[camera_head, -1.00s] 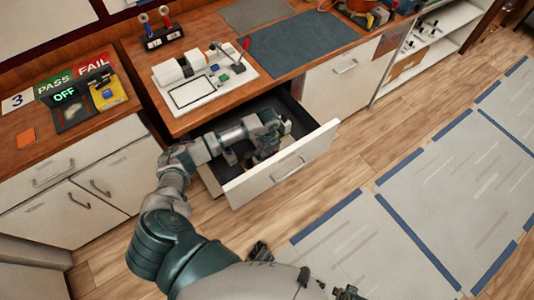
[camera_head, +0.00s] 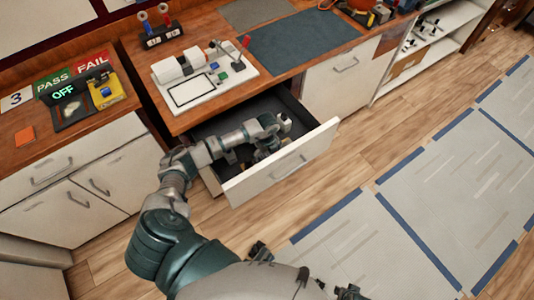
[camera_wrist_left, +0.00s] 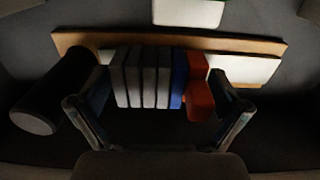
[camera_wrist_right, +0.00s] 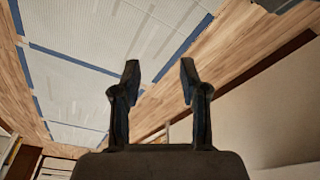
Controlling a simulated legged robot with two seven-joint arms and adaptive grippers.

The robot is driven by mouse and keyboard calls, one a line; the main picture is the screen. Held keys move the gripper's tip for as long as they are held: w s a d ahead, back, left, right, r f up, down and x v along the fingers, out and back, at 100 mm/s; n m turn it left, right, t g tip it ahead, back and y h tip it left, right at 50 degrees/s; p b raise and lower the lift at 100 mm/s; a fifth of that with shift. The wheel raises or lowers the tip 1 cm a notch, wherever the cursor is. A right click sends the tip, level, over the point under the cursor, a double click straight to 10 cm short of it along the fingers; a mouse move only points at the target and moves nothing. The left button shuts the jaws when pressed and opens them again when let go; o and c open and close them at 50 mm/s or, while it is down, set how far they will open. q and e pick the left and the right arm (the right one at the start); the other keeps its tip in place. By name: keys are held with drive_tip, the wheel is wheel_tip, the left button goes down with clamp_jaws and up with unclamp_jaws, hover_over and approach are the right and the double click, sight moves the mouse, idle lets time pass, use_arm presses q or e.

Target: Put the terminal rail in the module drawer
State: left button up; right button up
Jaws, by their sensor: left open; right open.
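The module drawer (camera_head: 285,170) is pulled open under the workbench. My left gripper (camera_wrist_left: 158,106) is down over its inside, with its fingers apart. In the left wrist view the terminal rail (camera_wrist_left: 150,78), a row of grey blocks with a blue and an orange one at its right end, lies between the open fingers. I cannot tell whether either finger touches it. In the head view my arm mostly hides the rail. My right gripper (camera_wrist_right: 160,68) is open and empty, pointing over the floor.
A dark cylinder (camera_wrist_left: 52,92) lies left of the rail, and a white block (camera_wrist_left: 188,12) sits beyond it. A wooden strip with a pale face (camera_wrist_left: 245,68) is just behind the rail. A white device board (camera_head: 205,80) stands on the bench above.

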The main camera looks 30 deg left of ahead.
use_arm(q)
wheel_tip(320, 180, up, 12)
drive_tip(key=p, duration=0.2)
use_arm(e)
drive_tip(key=f, duration=0.3)
drive_tip(key=s+f, duration=0.1)
drive_tip(key=f, duration=0.1)
drive_tip(key=shift+f, duration=0.35)
use_arm(q)
drive_tip(key=shift+w, duration=0.1)
